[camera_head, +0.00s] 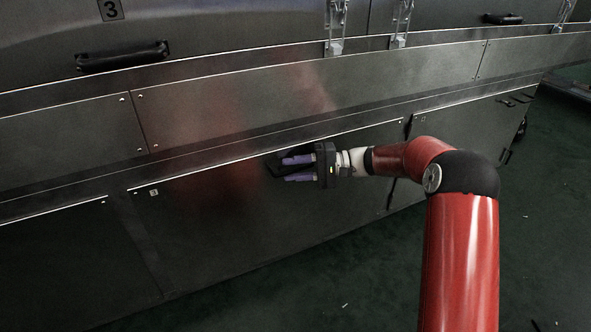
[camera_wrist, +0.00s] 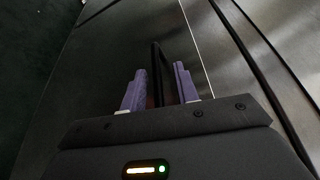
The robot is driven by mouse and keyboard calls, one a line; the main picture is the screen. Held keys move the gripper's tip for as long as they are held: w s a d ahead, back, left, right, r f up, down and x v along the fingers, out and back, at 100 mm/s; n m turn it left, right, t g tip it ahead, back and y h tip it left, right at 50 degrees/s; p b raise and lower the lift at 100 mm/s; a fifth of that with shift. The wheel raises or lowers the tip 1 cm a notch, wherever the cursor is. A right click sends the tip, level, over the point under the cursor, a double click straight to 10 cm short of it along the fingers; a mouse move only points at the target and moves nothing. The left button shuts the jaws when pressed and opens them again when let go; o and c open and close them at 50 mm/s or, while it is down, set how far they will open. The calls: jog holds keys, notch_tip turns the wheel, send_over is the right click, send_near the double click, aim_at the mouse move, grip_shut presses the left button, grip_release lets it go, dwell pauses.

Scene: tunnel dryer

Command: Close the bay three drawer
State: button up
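The bay three drawer front (camera_head: 220,225) is the dark metal lower panel with a small label at its upper left and a bright top edge. I cannot tell how far it stands out. My gripper (camera_head: 297,169) is at the upper right part of this front, its two purple fingers one above the other. In the wrist view, my gripper (camera_wrist: 158,92) has its fingers apart on either side of a dark bar handle (camera_wrist: 159,72). Gaps show beside the bar, so I see no grip on it. The handle is mostly hidden in the head view.
Another lower panel (camera_head: 55,265) lies to the left, and a panel with small handles (camera_head: 470,125) to the right.

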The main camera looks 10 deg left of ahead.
jog(key=p+v, duration=0.1)
jog(key=v, duration=0.7)
jog(key=s+d+r+t+h+p, duration=0.2)
jog(key=s+r+h+p, duration=0.3)
jog(key=s+r+h, duration=0.6)
jog(key=s+d+r+t+h+p, duration=0.2)
jog(key=s+d+r+t+p, duration=0.1)
jog(key=s+d, duration=0.5)
jog(key=s+d+r+t+h+p, duration=0.2)
jog(key=s+d, duration=0.5)
jog(key=s, duration=0.8)
jog(key=shift+s+d+r+t+h+p, duration=0.3)
jog(key=shift+d+r+t+h+p, duration=0.15)
jog(key=shift+t+h, duration=0.5)
